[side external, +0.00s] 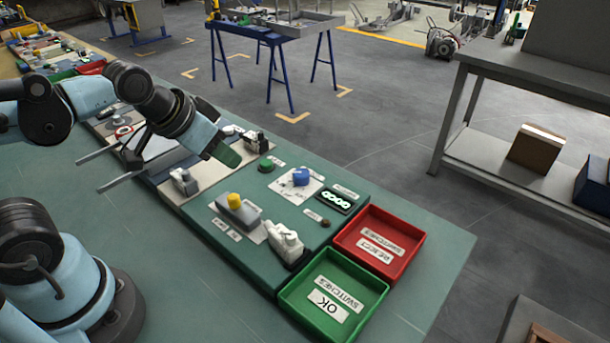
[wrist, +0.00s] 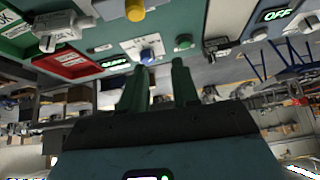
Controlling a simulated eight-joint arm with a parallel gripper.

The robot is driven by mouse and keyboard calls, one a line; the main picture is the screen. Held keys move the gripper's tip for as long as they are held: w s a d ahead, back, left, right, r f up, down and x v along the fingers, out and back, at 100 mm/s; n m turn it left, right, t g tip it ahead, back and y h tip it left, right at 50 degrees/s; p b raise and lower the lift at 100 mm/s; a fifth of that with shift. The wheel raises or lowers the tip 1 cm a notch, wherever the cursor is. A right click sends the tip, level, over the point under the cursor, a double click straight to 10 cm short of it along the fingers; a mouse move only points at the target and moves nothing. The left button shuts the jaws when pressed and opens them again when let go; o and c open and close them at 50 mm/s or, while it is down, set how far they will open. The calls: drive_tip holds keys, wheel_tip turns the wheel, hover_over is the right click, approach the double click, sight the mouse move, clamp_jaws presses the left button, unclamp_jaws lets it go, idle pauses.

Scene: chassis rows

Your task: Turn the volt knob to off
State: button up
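A blue knob (side external: 300,177) sits on a white dial plate on the green panel; it also shows in the wrist view (wrist: 147,55), just beyond the left fingertip. Its labels are too small to read, so I cannot confirm it is the volt knob or tell its setting. A dark display with lit green characters (side external: 336,200) lies beside it. My gripper (wrist: 160,65) has two green fingers apart with nothing between them. In the side view its fingertips (side external: 228,154) are above the panel's far-left part, clear of the knob, near a green button (side external: 266,165).
A yellow button on a grey box (side external: 235,201) and a white switch (side external: 285,240) stand on the panel's near side. A red tray (side external: 420,240) and a green tray (side external: 380,300) are at its right end. Another display reads OFF (wrist: 277,14) in the wrist view.

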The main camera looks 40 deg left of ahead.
drive_tip(key=o, duration=0.5)
drive_tip(key=w+r+m+g, duration=0.1)
drive_tip(key=w+m, duration=0.1)
drive_tip(key=w+d+r+m+g, duration=0.1)
drive_tip(key=w+m, duration=0.1)
drive_tip(key=m, duration=0.1)
drive_tip(key=w+r+m+g, duration=0.1)
drive_tip(key=w+m, duration=0.1)
drive_tip(key=w, duration=0.1)
drive_tip(key=shift+d+r+m, duration=0.3)
drive_tip(key=shift+d+r, duration=0.05)
drive_tip(key=shift+o, duration=0.2)
drive_tip(key=m+g, duration=0.4)
drive_tip(key=m, duration=0.5)
hover_over(301, 172)
drive_tip(key=shift+f, duration=1.15)
wheel_tip(301, 172, down, 12)
drive_tip(key=shift+r, duration=0.2)
drive_tip(key=c, duration=1)
